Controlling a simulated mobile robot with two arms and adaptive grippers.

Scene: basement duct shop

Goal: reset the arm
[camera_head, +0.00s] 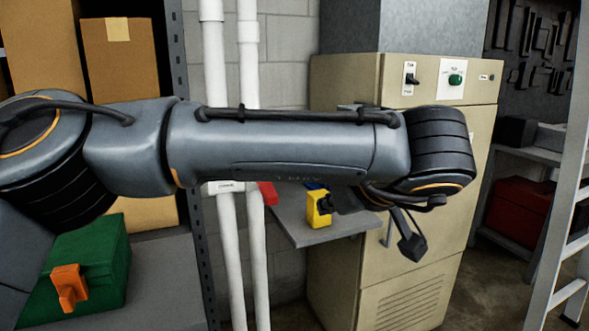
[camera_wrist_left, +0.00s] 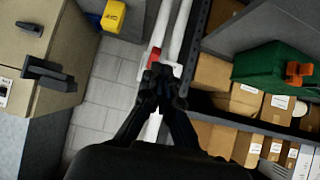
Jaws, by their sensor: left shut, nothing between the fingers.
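My left arm (camera_head: 290,145) stretches across the head view from the left edge to the cabinet front, with its wrist bent at the right end. My left gripper (camera_wrist_left: 160,78) is shut and empty in the left wrist view, its fingertips together in front of the white pipes (camera_wrist_left: 180,35) and a red part (camera_wrist_left: 153,66). In the head view most of this gripper is hidden behind the forearm; dark tips seem to show against the yellow box (camera_head: 316,212), but I cannot tell if they touch. My right gripper is in neither view.
A beige cabinet (camera_head: 465,135) with a switch and green button stands behind my wrist. A grey shelf (camera_head: 305,235) juts from its left. A green box (camera_head: 105,250) with an orange latch sits at lower left, under cardboard boxes (camera_head: 120,60). A ladder (camera_head: 565,170) stands at right.

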